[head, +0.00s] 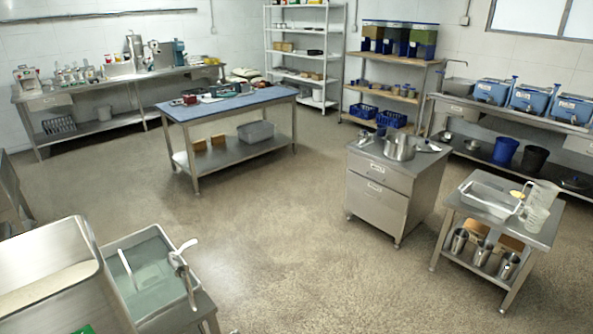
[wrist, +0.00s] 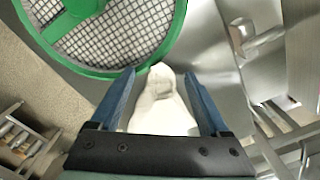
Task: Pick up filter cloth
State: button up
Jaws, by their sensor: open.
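A crumpled white cloth (wrist: 160,108), which looks like the filter cloth, shows in the wrist view. My gripper (wrist: 160,74) is open, with one blue finger on each side of the cloth. The cloth appears between the fingers, but I cannot tell how far below the fingertips it lies. Its lower part is hidden behind the gripper's dark body. I cannot make out the cloth or my gripper in the head view.
A green-rimmed mesh screen (wrist: 105,35) lies close beyond the left finger. Shiny metal parts (wrist: 262,40) stand to the right. In the head view, a water-filled sink (head: 150,272) is at the lower left. The middle floor (head: 275,215) is clear.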

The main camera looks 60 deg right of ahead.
grip_shut()
dwell(0.6)
notch_tip(320, 180, up, 12)
jog(key=p, duration=1.2)
notch_tip(320, 180, up, 9)
jog(key=p, duration=0.3)
